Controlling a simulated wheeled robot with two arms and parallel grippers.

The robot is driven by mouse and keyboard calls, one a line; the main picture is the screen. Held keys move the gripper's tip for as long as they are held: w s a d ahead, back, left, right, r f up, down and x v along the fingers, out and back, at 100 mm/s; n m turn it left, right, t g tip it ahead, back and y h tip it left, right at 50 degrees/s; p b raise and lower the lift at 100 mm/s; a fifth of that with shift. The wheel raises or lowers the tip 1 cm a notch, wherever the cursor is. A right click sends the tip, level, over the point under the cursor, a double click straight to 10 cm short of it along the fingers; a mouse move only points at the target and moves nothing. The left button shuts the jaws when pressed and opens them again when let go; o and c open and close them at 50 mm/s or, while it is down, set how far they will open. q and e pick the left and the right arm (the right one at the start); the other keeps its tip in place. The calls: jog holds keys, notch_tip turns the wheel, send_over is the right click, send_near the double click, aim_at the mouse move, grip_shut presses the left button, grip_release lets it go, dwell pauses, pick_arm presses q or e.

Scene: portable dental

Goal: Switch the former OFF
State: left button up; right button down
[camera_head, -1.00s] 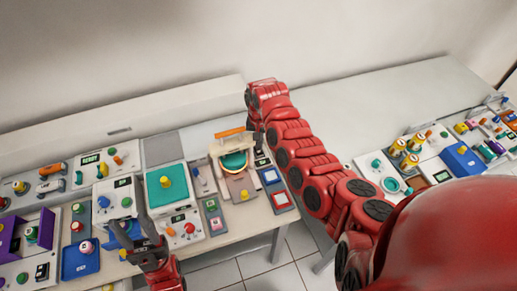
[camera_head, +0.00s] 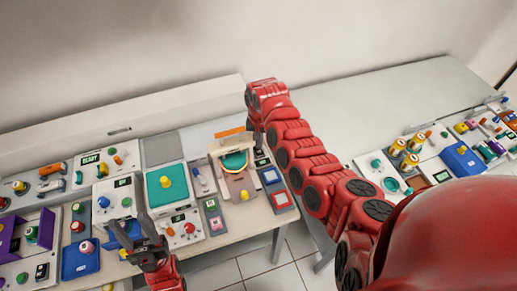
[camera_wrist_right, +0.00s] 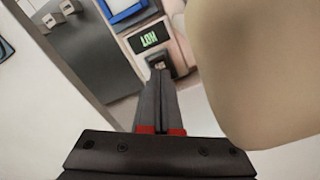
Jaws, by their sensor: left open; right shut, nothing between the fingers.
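My left gripper (camera_head: 138,228) is open and empty over the bench's front.
A teal-topped unit (camera_head: 157,195) stands left of the former, and blue and red framed pads (camera_head: 283,201) lie to its right. Several knobbed devices crowd the left. A large beige surface (camera_wrist_right: 260,65) fills the right of the wrist view.

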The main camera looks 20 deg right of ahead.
aim_at(259, 151)
jog(key=shift+f+b, duration=0.5)
jog(key=shift+f, duration=0.25)
jog(key=shift+s+r, duration=0.1)
dwell(0.3)
jog(key=shift+r+p, duration=0.4)
jog(key=shift+r, duration=0.1)
jog(key=shift+r+p, duration=0.4)
jog(key=shift+r, duration=0.35)
notch_tip(259, 151, up, 4)
jog(key=shift+r+p, duration=0.15)
jog(key=shift+p, duration=0.45)
